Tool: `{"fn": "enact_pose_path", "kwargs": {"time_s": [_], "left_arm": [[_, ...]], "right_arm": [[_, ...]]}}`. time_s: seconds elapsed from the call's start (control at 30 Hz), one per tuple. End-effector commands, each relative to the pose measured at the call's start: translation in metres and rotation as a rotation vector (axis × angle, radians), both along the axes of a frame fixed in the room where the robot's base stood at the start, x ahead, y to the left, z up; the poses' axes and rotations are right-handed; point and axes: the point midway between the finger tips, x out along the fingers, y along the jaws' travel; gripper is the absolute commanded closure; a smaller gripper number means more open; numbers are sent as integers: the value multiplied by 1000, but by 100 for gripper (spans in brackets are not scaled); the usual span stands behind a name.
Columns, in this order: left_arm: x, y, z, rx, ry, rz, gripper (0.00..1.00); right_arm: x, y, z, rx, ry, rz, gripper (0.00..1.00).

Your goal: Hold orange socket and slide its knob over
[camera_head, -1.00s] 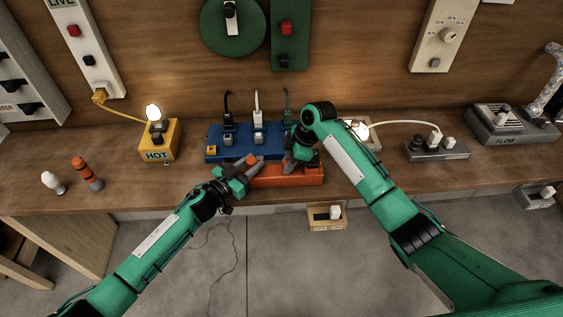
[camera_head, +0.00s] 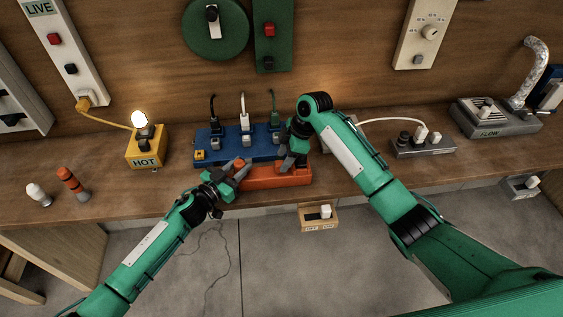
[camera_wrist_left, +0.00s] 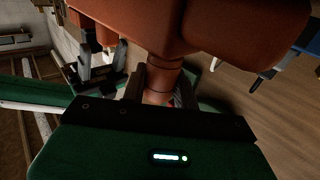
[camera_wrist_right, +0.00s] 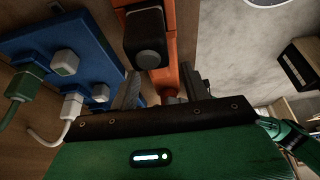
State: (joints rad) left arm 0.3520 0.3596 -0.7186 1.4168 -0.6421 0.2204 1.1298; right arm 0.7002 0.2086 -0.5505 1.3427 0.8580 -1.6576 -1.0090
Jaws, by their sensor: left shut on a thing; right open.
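The orange socket (camera_head: 268,179) is a long block lying along the front of the workbench. My left gripper (camera_head: 240,171) is at its left end. In the left wrist view the left fingers (camera_wrist_left: 160,85) are shut on a round orange part (camera_wrist_left: 165,78) joined to the socket's underside as pictured. My right gripper (camera_head: 288,163) is over the right half of the socket. In the right wrist view its fingers (camera_wrist_right: 160,88) are open and apart on either side of the orange strip. A dark blocky knob (camera_wrist_right: 148,38) stands on the strip just beyond the fingertips. My right gripper hides this knob in the head view.
A blue socket (camera_head: 205,157) with several plugs and cords stands right behind the orange one. A yellow HOT box (camera_head: 146,152) with a lit bulb is to its left, a grey socket (camera_head: 422,150) to its right. A small wooden box (camera_head: 319,218) sits below the front edge.

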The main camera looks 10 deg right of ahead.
Motion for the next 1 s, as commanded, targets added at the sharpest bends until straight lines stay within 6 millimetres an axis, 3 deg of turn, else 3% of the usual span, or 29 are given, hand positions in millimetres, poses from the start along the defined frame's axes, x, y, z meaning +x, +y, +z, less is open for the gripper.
{"fn": "enact_pose_path", "kwargs": {"time_s": [0.2, 0.4, 0.6, 1.0], "left_arm": [[-2, -1, -4, 2, 5, -1, 100], [-2, -1, -4, 2, 5, -2, 100], [-2, -1, -4, 1, 5, -3, 100], [-2, -2, -4, 0, 6, -3, 100]], "right_arm": [[0, -20, 45, -2, -4, -2, 53], [0, -31, 73, -2, -1, -2, 53], [-1, -35, 82, -1, 2, -1, 53], [-1, -35, 82, -1, 2, -1, 53]]}}
